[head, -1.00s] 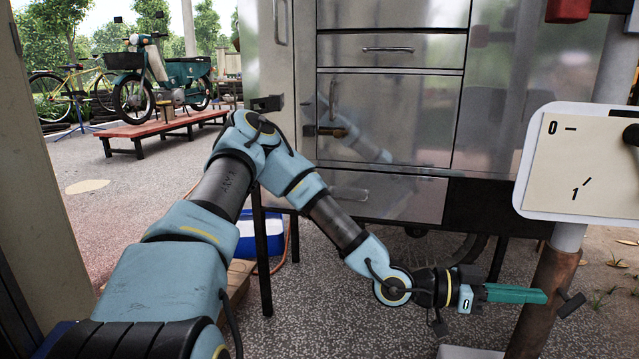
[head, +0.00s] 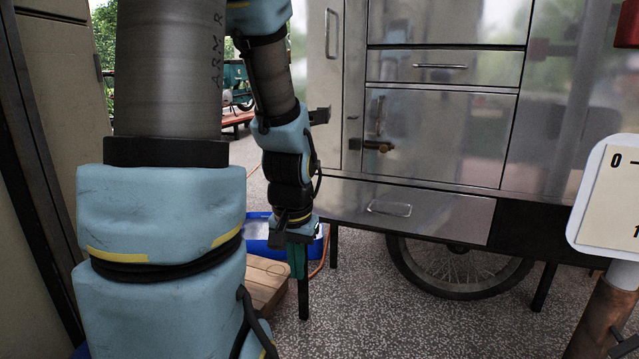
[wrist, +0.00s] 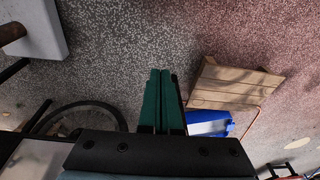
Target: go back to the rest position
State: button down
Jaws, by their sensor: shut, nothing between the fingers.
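My gripper (head: 297,262) hangs pointing down in the head view, left of the metal cart and in front of the blue bin. Its green fingers are together and hold nothing. In the wrist view the two green fingers of my gripper (wrist: 160,75) lie side by side over the speckled floor. My arm is folded up close to the camera and covers much of the left side of the head view.
The metal cart (head: 430,145) with drawers and a spoked wheel (head: 455,275) stands right of my arm. A blue bin (head: 262,240) and a wooden pallet (head: 262,285) are on the floor. A white sign (head: 605,200) on a rusty post stands at right.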

notch_tip(320, 180, up, 41)
jog(key=s+a+n+p, duration=0.2)
jog(key=p, duration=3.6)
jog(key=shift+a, duration=0.2)
jog(key=shift+s+f, duration=0.1)
